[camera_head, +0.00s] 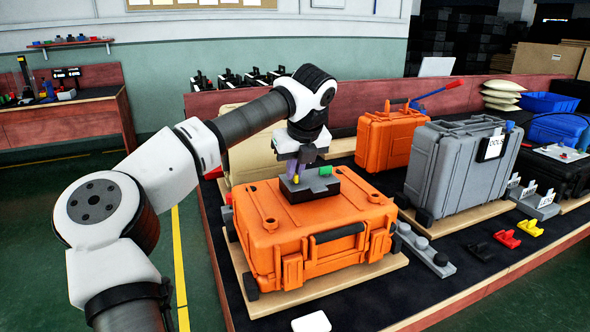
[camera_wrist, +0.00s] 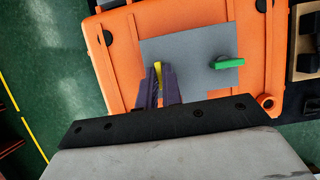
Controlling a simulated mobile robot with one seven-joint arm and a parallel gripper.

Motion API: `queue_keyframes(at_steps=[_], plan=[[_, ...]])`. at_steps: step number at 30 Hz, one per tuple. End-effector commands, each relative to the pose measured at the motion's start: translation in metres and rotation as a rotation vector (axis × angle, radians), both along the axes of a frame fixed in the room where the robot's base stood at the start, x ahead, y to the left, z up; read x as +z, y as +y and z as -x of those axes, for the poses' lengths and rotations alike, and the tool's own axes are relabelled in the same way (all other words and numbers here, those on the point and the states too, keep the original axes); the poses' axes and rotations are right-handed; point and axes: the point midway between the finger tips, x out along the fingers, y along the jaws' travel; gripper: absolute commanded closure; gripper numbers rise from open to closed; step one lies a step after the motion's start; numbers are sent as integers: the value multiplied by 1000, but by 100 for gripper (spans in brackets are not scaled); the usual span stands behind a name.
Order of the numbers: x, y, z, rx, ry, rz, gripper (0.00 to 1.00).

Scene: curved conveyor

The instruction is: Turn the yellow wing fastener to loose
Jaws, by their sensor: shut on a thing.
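The yellow wing fastener (camera_wrist: 158,72) stands on a grey plate (camera_wrist: 190,48) in the wrist view. My gripper (camera_wrist: 158,88) has its two purple fingers closed around the yellow wing, one on each side. In the head view my gripper (camera_head: 294,172) points down at the plate on a dark block (camera_head: 318,190) on top of the orange case (camera_head: 310,235). Only a small bit of yellow (camera_head: 296,180) shows there beside the fingers. A green wing fastener (camera_wrist: 229,63) sits on the same plate to the right, apart from my fingers.
A grey case (camera_head: 455,170) and another orange case (camera_head: 385,138) stand to the right and behind. Red (camera_head: 507,239), yellow (camera_head: 530,228) and black (camera_head: 480,251) small pieces lie on the dark table at the right. The orange case rests on a wooden board (camera_head: 330,288).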

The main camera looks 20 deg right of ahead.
Motion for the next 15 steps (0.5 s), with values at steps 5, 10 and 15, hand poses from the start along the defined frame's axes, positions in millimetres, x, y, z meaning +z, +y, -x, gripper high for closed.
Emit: queue_keyframes(at_steps=[5, 10, 15], plan=[[1, 0, 0, 3, -2, 1, 100], [1, 0, 0, 2, -2, 1, 89], [1, 0, 0, 1, -1, 0, 71]])
